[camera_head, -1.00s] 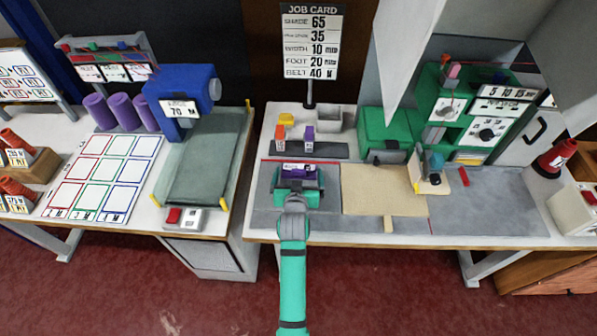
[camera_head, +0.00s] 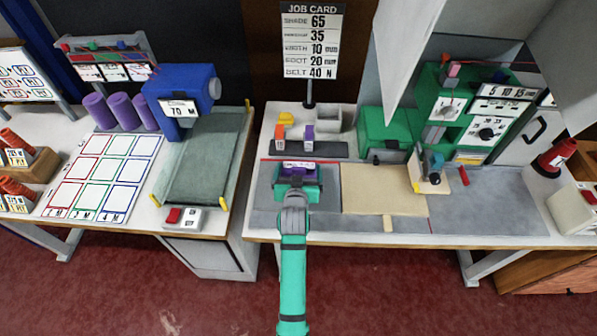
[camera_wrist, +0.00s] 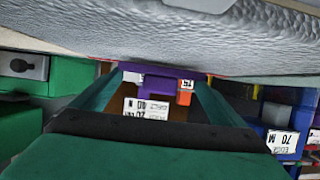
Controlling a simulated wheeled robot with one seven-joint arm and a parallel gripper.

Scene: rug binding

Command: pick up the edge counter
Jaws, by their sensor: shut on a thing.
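The edge counter seems to be the purple block with a white label (camera_head: 297,168), on the left part of the right bench. My green gripper (camera_head: 298,184) is around it and shut on it. The wrist view, which is upside down, shows the purple block (camera_wrist: 158,84) with white labels between the fingers of my gripper (camera_wrist: 150,92). Its lower part is hidden by the gripper, so I cannot tell if it touches the grey mat.
Behind stands a dark rack (camera_head: 310,149) with orange and purple pieces. A beige board (camera_head: 380,190) lies to the right, with a small blue-topped device (camera_head: 432,170) at its edge. A green machine (camera_head: 465,105) stands at the back right. The job card (camera_head: 311,42) rises behind the rack.

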